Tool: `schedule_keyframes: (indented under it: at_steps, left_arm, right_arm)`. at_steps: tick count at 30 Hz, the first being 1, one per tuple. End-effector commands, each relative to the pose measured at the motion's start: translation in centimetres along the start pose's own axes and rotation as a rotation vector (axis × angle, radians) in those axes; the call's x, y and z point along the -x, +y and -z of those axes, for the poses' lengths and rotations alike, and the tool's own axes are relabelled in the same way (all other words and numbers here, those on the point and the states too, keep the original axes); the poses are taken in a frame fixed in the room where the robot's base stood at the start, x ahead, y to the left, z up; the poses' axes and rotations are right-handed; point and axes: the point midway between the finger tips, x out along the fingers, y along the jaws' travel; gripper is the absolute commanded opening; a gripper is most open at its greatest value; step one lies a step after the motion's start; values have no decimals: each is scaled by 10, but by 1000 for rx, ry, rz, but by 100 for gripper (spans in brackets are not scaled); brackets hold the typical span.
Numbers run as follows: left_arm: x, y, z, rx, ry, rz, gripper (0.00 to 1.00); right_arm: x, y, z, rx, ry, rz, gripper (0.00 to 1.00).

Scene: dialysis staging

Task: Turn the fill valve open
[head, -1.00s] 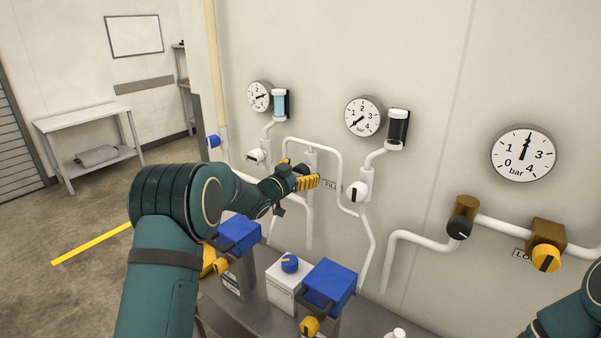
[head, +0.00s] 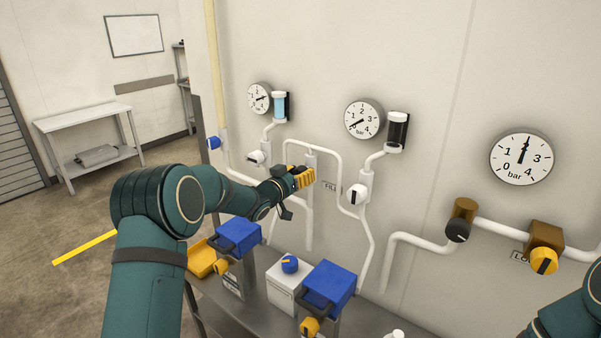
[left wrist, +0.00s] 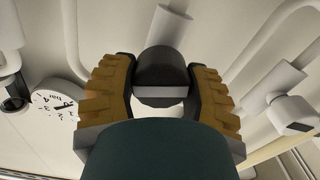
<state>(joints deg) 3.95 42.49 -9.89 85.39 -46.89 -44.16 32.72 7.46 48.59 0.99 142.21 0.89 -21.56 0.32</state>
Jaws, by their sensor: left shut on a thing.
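My left gripper (head: 304,178) is at the wall pipes, just left of the partly covered FILL label (head: 330,187). It is shut on a dark round valve knob with a pale bar across it. The knob (left wrist: 166,72) sits between the two yellow ribbed fingers (left wrist: 165,93) in the left wrist view. In the head view the gripper hides the knob, and only its white pipe (head: 310,158) shows above. My right gripper is out of the frame; only part of the right arm shows at the lower right.
Neighbouring white valves stand left (head: 257,157) and right (head: 357,195) of the gripper. Round gauges (head: 364,118) hang above. Below, a grey bench (head: 375,318) holds blue-topped units (head: 329,285), a white box (head: 288,285) and a yellow tray (head: 201,260).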

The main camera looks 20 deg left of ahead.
Motion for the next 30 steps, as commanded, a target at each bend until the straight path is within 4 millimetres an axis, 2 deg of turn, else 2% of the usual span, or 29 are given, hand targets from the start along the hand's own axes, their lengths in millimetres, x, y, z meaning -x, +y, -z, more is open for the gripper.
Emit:
schedule_keyframes:
  at_steps: [30]
  left_arm:
    - [0,-4,-1,956,1,2,14]
  right_arm:
    - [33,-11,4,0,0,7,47]
